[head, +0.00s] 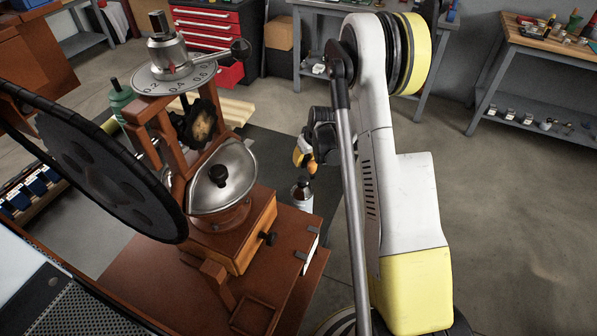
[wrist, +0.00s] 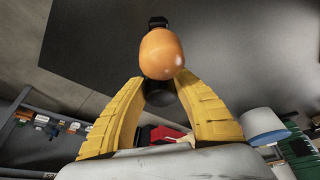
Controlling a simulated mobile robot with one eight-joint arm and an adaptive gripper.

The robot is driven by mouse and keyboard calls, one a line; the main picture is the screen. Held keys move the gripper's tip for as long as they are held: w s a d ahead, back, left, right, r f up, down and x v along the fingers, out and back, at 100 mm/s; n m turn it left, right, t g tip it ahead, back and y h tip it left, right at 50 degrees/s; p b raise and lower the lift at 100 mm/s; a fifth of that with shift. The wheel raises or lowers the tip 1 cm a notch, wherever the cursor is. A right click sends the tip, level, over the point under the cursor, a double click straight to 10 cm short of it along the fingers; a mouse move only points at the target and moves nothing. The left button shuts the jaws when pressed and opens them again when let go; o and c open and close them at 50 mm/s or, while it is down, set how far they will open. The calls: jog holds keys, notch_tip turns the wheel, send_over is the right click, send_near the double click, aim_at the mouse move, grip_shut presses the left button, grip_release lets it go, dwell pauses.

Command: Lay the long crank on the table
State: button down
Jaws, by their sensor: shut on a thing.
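My gripper (head: 304,154) hangs in the middle of the head view, right of the coffee mill and above a dark bottle with a pale label. In the wrist view its yellow fingers (wrist: 162,84) are closed on an orange, rounded grip (wrist: 162,52) with a black piece at its far end and a dark round part between the fingers. This looks like the handle of the long crank; its arm cannot be made out. The mill's top carries a numbered dial (head: 160,84) and a short lever with a black knob (head: 240,47).
The mill's wooden drawer box (head: 243,240) and base fill the lower left. The bottle (head: 302,195) stands just below my gripper. A large dark wheel (head: 105,165) is at the left. A wood-topped bench (head: 553,48) stands back right; open floor (head: 500,200) lies before it.

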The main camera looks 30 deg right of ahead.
aim_at(299, 173)
jog(key=shift+w+a+f+b, duration=0.25)
jog(key=shift+w+f, duration=0.15)
jog(key=shift+w, duration=0.15)
jog(key=shift+w+a+f+b, duration=0.1)
jog(key=shift+w+a+f, duration=0.15)
jog(key=shift+w+f, duration=0.2)
notch_tip(299, 173, down, 4)
jog(key=shift+r+b, duration=0.1)
jog(key=shift+b, duration=1)
jog(key=shift+r, duration=0.15)
jog(key=c, duration=1)
grip_release()
jog(key=p+v, duration=0.5)
jog(key=v, duration=0.7)
